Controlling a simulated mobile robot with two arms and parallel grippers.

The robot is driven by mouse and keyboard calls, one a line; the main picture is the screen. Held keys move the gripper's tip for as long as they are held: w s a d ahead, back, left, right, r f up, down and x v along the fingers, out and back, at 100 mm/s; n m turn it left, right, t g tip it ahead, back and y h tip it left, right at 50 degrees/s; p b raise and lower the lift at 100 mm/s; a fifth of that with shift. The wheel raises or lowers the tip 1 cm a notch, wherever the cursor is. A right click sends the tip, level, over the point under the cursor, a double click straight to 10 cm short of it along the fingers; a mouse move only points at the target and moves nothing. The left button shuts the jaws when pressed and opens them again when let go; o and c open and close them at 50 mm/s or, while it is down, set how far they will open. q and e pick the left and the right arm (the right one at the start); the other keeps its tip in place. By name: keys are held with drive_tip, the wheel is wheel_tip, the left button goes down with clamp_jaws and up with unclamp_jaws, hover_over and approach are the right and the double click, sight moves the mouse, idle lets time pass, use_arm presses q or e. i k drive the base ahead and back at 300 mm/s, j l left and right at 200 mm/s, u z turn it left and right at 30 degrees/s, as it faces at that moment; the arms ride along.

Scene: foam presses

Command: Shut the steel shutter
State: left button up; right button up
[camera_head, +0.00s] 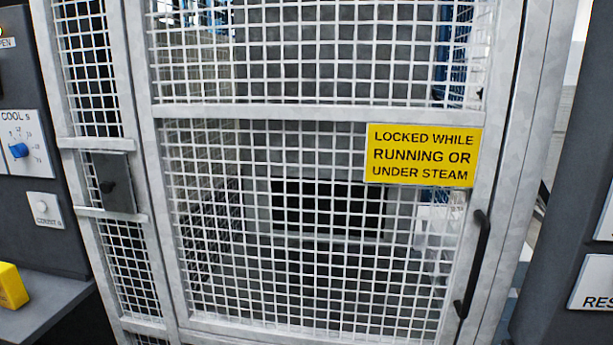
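No part of the view can be told for sure as the steel shutter. A grey framed wire-mesh door (310,114) fills the middle of the head view, with a black vertical handle (475,265) at its lower right. It looks closed against its frame. Behind the mesh, a dark rectangular opening (330,208) shows in a grey surface; the mesh partly hides it, and I cannot tell whether it has a shutter. Neither of my grippers is in view.
A yellow sign (424,155) on the mesh reads "LOCKED WHILE RUNNING OR UNDER STEAM". At left, a dark control panel has a blue knob (19,150) and a white button plate (45,210). A yellow block (12,287) sits on a ledge below. Another dark panel stands at right.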

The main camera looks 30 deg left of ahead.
sight(111, 170)
drive_tip(key=u, duration=2.05)
